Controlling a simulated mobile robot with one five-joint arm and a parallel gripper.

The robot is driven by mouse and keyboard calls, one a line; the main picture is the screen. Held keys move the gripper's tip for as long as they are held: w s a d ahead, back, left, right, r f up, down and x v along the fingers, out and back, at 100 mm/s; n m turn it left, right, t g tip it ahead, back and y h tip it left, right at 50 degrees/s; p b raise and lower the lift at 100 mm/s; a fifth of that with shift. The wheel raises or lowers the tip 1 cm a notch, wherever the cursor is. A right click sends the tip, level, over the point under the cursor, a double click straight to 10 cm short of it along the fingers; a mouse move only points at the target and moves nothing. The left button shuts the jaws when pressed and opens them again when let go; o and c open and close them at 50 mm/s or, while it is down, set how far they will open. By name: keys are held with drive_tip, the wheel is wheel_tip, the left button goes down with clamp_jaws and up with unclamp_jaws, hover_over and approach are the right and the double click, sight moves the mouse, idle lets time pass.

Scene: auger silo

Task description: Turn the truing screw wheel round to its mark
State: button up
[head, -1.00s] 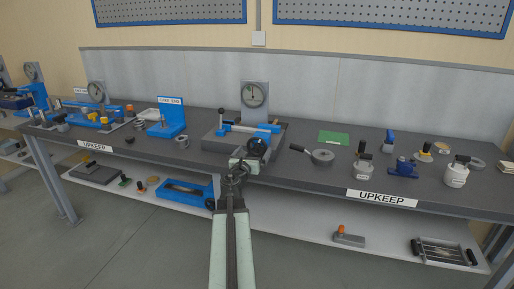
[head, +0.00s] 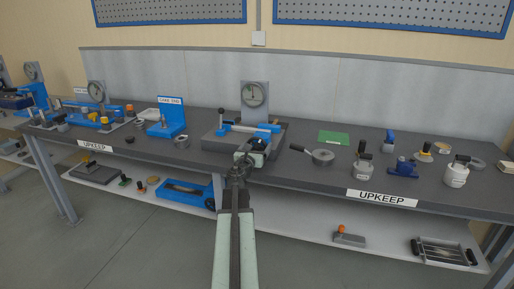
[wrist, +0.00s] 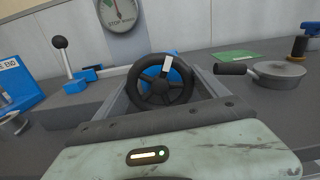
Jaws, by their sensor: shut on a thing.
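The truing screw wheel is a black spoked handwheel (wrist: 161,86) in the middle of the wrist view. A pale tab (wrist: 167,65) shows near the top of its rim, with blue parts behind it. In the head view the wheel is mostly hidden by the end of my arm.
A lever with a black knob (wrist: 59,43) stands left of the wheel. A round grey pan with a black handle (head: 322,156) lies to the right, near a green card (head: 333,138). A blue stand (head: 171,115) is to the left. The lower shelf holds a blue frame (head: 184,194).

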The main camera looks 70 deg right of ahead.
drive_tip(key=m, duration=1)
drive_tip(key=shift+m, duration=0.4)
idle(0.4)
drive_tip(key=o, duration=1.3)
